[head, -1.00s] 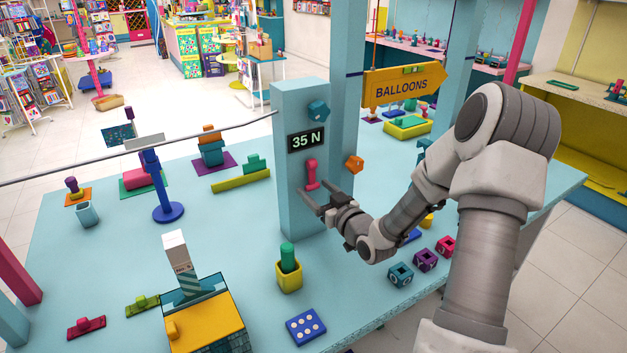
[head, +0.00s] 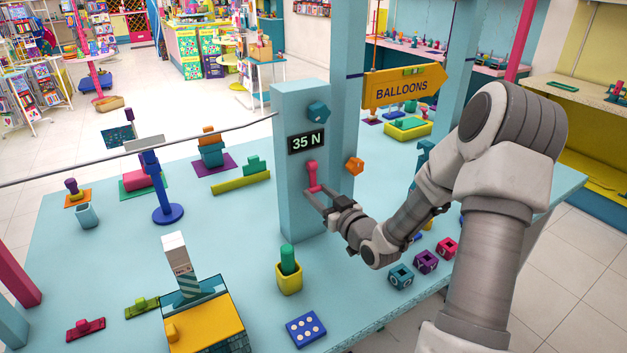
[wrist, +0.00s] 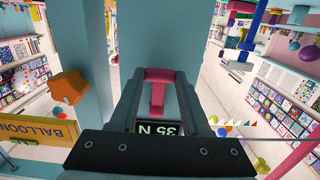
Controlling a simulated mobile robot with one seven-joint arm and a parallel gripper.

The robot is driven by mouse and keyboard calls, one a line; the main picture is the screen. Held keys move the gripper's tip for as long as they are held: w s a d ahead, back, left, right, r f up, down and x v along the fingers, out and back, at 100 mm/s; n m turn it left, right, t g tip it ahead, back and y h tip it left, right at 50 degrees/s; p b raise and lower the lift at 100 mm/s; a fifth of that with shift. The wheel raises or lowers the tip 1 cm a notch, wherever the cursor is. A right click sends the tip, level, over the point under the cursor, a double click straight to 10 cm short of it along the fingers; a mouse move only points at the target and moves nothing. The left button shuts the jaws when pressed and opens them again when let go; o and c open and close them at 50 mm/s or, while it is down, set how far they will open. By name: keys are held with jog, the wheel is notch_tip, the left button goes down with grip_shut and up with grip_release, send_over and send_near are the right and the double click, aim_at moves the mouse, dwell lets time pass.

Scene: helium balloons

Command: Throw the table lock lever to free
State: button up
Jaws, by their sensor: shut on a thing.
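A pink lever (head: 312,174) stands on the front face of a teal post (head: 290,210), under a display reading 35 N (head: 305,142). I take it as the lock lever; no lock or free marking is readable. My gripper (head: 318,190) is at the lever's lower part, shut on it. In the wrist view, which is turned upside down, the pink lever (wrist: 158,92) shows between the two fingers of my gripper (wrist: 159,80). The exact finger contact is too small to make out.
An orange knob (head: 354,164) sticks out from the post to the right of the lever. A teal knob (head: 318,110) is above the display. A yellow cup (head: 289,279) with a green peg and several small cubes stand on the table below.

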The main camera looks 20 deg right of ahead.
aim_at(314, 184)
jog(key=shift+s, duration=0.3)
jog(key=shift+s+r, duration=0.1)
jog(key=shift+s+d+r, duration=0.2)
jog(key=shift+s+r, duration=0.05)
jog(key=shift+s, duration=0.4)
jog(key=shift+s+d+r, duration=0.1)
jog(key=shift+s+r, duration=0.4)
jog(key=shift+s, duration=0.15)
jog(key=shift+s+d+r+p, duration=0.15)
jog(key=shift+s+r+p, duration=0.35)
jog(key=shift+s+r, duration=0.05)
